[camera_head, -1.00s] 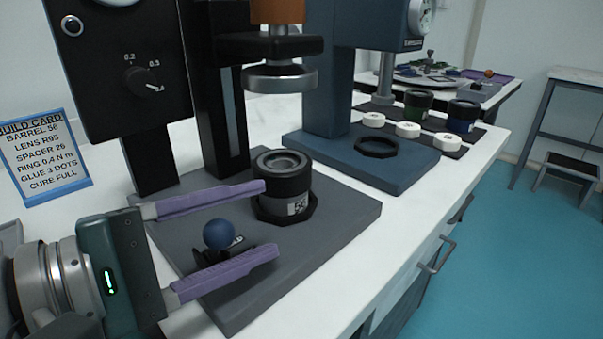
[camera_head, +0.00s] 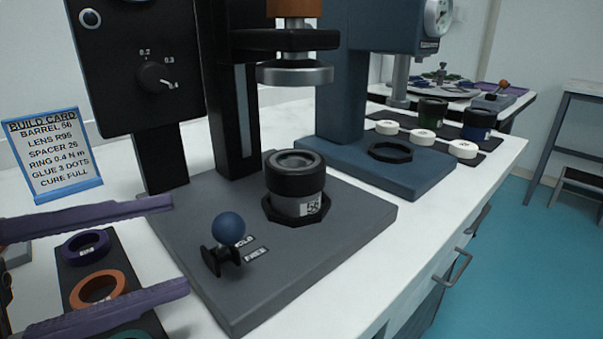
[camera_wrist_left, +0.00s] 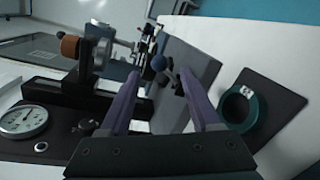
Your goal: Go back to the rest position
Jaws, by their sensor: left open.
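My left gripper (camera_head: 165,248) is at the lower left of the head view, its two purple fingers spread wide with nothing between them. It is left of the press base and over the dark mat with coloured rings. In the left wrist view the open fingers (camera_wrist_left: 165,95) point toward the blue-knobbed lever (camera_wrist_left: 158,64). In the head view that blue knob (camera_head: 228,228) stands apart from the fingers. A dark barrel marked 56 (camera_head: 296,184) stands upright in a black ring on the grey press base (camera_head: 330,240). My right gripper is not in view.
A purple ring (camera_head: 86,246) and an orange ring (camera_head: 97,290) lie near the fingers. A green ring (camera_wrist_left: 240,108) shows in the wrist view. The build card (camera_head: 52,150) stands at left. A blue press (camera_head: 345,110) stands behind. Open floor (camera_head: 500,270) lies right.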

